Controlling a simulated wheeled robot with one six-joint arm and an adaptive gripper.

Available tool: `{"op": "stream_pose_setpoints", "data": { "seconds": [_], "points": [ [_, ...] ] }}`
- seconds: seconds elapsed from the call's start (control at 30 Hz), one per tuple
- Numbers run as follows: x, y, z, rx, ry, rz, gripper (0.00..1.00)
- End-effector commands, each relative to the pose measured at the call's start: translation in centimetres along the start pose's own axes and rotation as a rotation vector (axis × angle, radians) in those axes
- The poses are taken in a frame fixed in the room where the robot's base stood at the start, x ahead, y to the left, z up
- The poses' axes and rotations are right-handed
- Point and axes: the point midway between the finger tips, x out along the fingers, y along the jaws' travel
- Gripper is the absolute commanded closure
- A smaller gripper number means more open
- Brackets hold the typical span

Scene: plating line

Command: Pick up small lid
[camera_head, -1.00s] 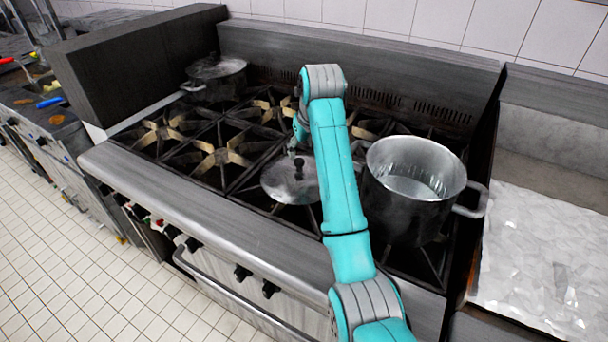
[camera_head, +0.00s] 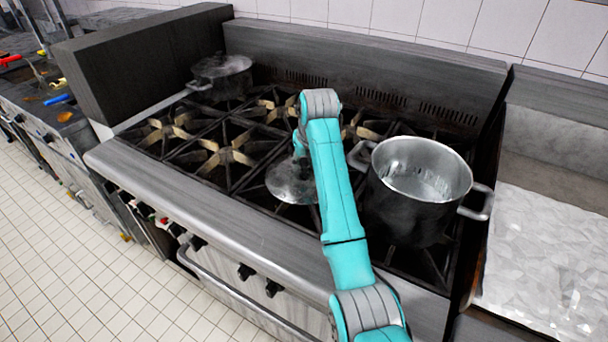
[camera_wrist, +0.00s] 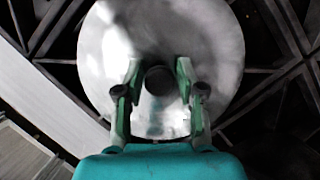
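The small lid (camera_head: 284,184) is a round, shiny metal disc lying on the stove grate, left of the open pot. In the wrist view the lid (camera_wrist: 215,45) fills the upper middle, with its dark round knob (camera_wrist: 159,80) near the centre. My gripper (camera_wrist: 159,92) is over the lid, its two fingers apart on either side of the knob. A gap shows between each finger and the knob. In the head view my gripper (camera_head: 300,158) is small and partly hidden by my arm, and the knob is hidden there.
A large open metal pot (camera_head: 421,190) stands on the burners just right of my arm. A smaller covered pot (camera_head: 220,77) stands at the back left. The stove's front edge (camera_head: 200,205) is clear. A light, crinkled surface (camera_head: 545,255) lies at the right.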

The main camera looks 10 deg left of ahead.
Motion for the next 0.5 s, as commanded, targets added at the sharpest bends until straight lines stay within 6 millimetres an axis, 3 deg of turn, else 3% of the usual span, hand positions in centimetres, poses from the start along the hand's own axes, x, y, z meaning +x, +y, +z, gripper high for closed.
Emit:
{"op": "stream_pose_setpoints", "data": {
  "seconds": [0.03,0.1,0.5],
  "points": [
    [-0.01,0.00,0.00,0.000,0.000,0.000,0.81],
    [-0.01,0.00,0.00,0.000,0.000,0.000,0.99],
    [-0.17,-0.01,0.09,0.000,-0.001,0.000,1.00]
  ]
}}
